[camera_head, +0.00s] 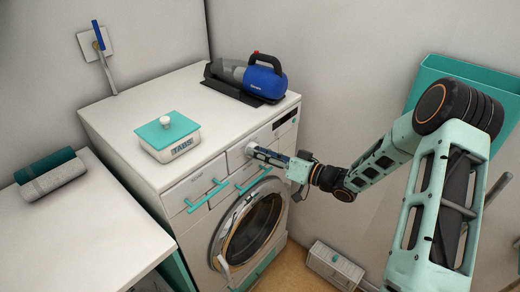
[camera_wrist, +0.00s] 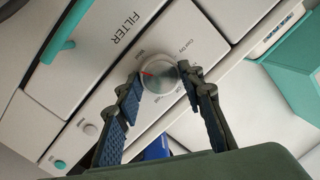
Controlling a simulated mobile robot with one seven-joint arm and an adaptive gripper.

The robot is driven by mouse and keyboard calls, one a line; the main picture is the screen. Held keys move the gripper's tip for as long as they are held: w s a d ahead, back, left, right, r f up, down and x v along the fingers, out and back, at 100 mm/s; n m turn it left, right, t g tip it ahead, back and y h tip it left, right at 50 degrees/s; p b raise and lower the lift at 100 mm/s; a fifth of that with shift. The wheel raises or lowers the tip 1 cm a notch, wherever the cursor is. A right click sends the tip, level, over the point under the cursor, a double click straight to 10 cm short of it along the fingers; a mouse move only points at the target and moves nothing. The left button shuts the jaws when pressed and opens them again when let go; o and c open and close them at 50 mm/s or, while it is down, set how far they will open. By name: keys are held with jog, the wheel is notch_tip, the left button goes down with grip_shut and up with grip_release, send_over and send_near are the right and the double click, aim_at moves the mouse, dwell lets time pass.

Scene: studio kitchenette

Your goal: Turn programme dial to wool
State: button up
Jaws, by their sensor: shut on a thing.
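The programme dial (camera_wrist: 160,80) is a round silver knob with a red mark on the machine's white front panel, in the wrist view. The red mark lies at the dial's left side in that view. Small labels ring the dial; one at the upper right seems to read "Cool Dry", the others are too small to read surely. My gripper (camera_wrist: 159,75) is shut on the dial, one blue-padded finger on each side. In the head view my gripper (camera_head: 252,152) reaches the front panel of the white washing machine (camera_head: 115,125) and hides the dial.
A white tub with a teal lid (camera_head: 167,130) and a blue handheld vacuum (camera_head: 262,82) stand on the machine. Teal handles (camera_head: 207,196) jut from the front panel beside my gripper. A pale box (camera_head: 335,264) sits on the floor. A counter with rolled towels (camera_head: 50,175) is at left.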

jog(key=m+p, duration=0.1)
jog(key=m, duration=0.3)
jog(key=shift+f+m+y, duration=0.1)
jog(key=shift+m+y, duration=0.2)
dwell(0.6)
jog(key=o, duration=1.2)
jog(key=shift+c, duration=0.2)
jog(key=v, duration=1.2)
